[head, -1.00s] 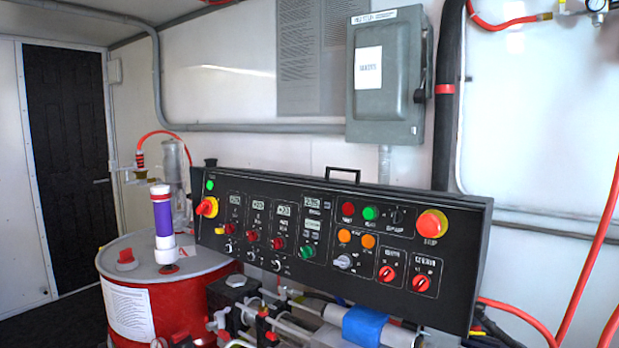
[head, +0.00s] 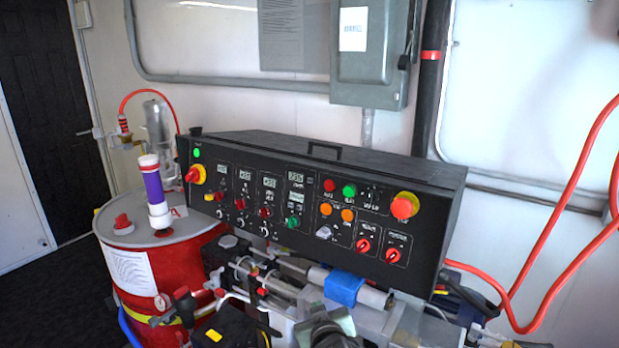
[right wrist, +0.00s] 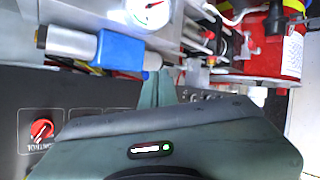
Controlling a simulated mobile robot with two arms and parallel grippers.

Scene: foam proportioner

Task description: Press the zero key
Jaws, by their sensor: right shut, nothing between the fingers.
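The black control panel (head: 330,205) stands in the middle of the head view with its sloped face toward me. It carries small displays, knobs and coloured buttons. The labels are too small to read, so I cannot tell which one is the zero key. My right gripper (head: 328,322) is low at the bottom edge of the head view, in front of and below the panel, not touching its face. In the right wrist view the grey-green fingers (right wrist: 177,80) are together and empty, with part of the panel (right wrist: 88,92) behind them. My left gripper is not in view.
A red drum (head: 175,268) with a purple-and-white cylinder (head: 154,192) on top stands left of the panel. Pipes and a blue-wrapped fitting (head: 343,287) lie below the panel. A red hose (head: 560,285) loops at the right. A grey box (head: 372,60) hangs on the wall.

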